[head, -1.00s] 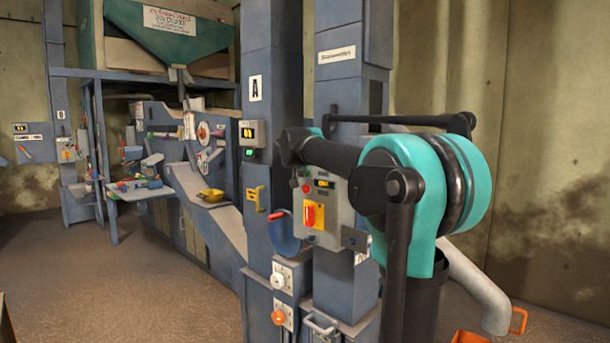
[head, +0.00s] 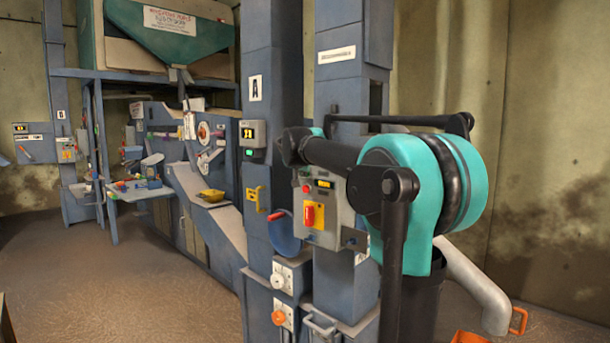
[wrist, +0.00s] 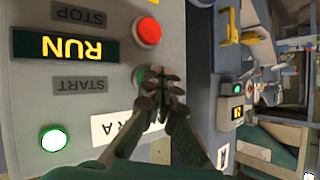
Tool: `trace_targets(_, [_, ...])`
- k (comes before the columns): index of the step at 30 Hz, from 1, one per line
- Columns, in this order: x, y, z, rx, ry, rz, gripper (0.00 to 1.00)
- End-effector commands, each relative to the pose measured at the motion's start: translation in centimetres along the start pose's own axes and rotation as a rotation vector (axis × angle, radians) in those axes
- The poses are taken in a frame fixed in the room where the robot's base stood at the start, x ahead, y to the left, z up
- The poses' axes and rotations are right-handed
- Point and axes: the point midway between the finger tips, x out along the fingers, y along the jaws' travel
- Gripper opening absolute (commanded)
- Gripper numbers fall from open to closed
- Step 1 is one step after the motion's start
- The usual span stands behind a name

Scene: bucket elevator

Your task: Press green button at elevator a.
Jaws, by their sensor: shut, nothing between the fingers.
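The wrist view shows a grey control panel (wrist: 75,14) close up, with its lettering upside down. It has a red button (wrist: 148,32) by the STOP label, a lit display (wrist: 65,48) reading RUN, and a glowing green lamp (wrist: 53,138). A green button (wrist: 139,76) near the START label is partly covered by my gripper (wrist: 162,78). My gripper is shut and empty, its fingertips at that button; contact cannot be told.
The column marked A (head: 270,75) carries a small display box (head: 252,134). A red and yellow switch (head: 313,214) is on the panel. Pipework and an orange container (head: 470,338) stand at right.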

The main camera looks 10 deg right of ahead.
Motion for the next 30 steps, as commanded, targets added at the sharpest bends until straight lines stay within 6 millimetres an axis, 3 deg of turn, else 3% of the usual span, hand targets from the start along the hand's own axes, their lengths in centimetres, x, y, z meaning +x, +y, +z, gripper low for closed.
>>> trace_targets(23, [-1.3,-0.9,1.0,0.000,0.000,0.000,0.00])
trace_targets(30, [-2.6,-1.9,1.9,-0.001,-0.001,-0.001,0.00])
